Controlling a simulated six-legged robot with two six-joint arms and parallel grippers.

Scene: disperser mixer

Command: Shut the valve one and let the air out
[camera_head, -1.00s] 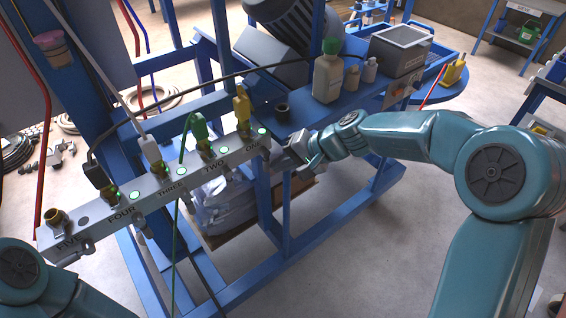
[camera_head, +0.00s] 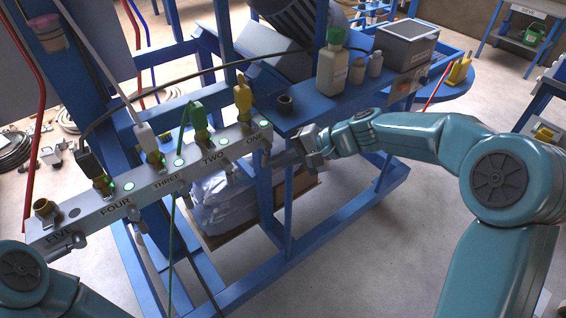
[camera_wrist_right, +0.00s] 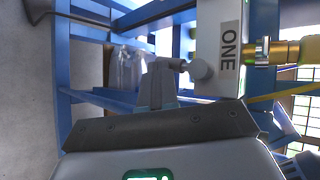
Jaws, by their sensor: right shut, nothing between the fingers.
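A grey manifold bar (camera_head: 141,190) with ports labelled ONE to FIVE runs across the left of the head view. Valve one is at its right end, by the label ONE (camera_head: 252,138), with a yellow plug (camera_head: 243,97) above. My right gripper (camera_head: 301,147) is shut and empty near the bar's right end. Its fingers (camera_wrist_right: 158,84) appear close to the handle; I cannot tell whether they touch. My left gripper is out of view.
A blue frame (camera_head: 290,205) stands below and behind the bar. Bottles (camera_head: 332,65) and a grey box (camera_head: 404,45) stand on its blue shelf. A green hose (camera_head: 173,235) hangs from the bar. Open floor (camera_head: 370,265) lies right of the frame.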

